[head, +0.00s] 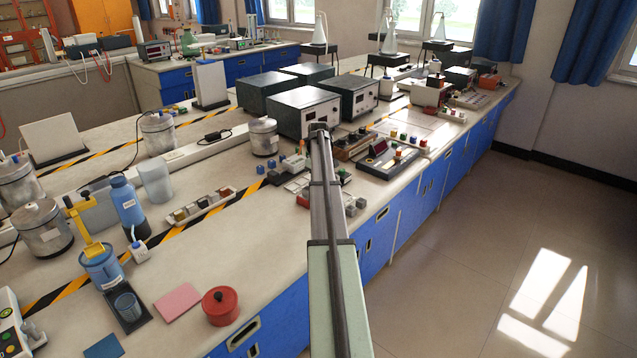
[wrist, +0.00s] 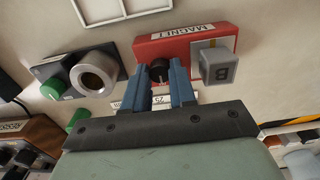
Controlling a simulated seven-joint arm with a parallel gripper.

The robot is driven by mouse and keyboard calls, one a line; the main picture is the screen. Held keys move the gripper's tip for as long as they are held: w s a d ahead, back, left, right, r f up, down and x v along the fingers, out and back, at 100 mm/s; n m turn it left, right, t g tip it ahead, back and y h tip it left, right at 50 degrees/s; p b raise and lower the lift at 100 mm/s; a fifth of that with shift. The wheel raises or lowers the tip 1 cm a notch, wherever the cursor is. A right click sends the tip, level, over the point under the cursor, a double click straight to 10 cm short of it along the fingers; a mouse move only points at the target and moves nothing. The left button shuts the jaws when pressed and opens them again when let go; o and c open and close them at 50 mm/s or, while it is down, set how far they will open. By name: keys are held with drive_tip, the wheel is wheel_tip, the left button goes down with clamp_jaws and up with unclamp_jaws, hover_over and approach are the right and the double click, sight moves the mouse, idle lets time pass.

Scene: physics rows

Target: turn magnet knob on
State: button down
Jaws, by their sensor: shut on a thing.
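In the wrist view, a red panel (wrist: 185,47) labelled MAGNET lies on the pale bench. It carries a black round knob (wrist: 159,69). My gripper (wrist: 163,72) has its two blue fingers on either side of the knob and is shut on it. The fingers hide the knob's sides, and its exact turn is hard to tell. In the head view, my arm reaches over the bench, and the knob and the fingertips are hidden behind it.
A dark unit with a silver ring (wrist: 97,73) and a green knob (wrist: 53,89) sits to the left.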

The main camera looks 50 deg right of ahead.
drive_tip(key=shift+m, duration=0.4)
drive_tip(key=m, duration=1.7)
idle(0.6)
drive_tip(key=c, duration=1.2)
unclamp_jaws()
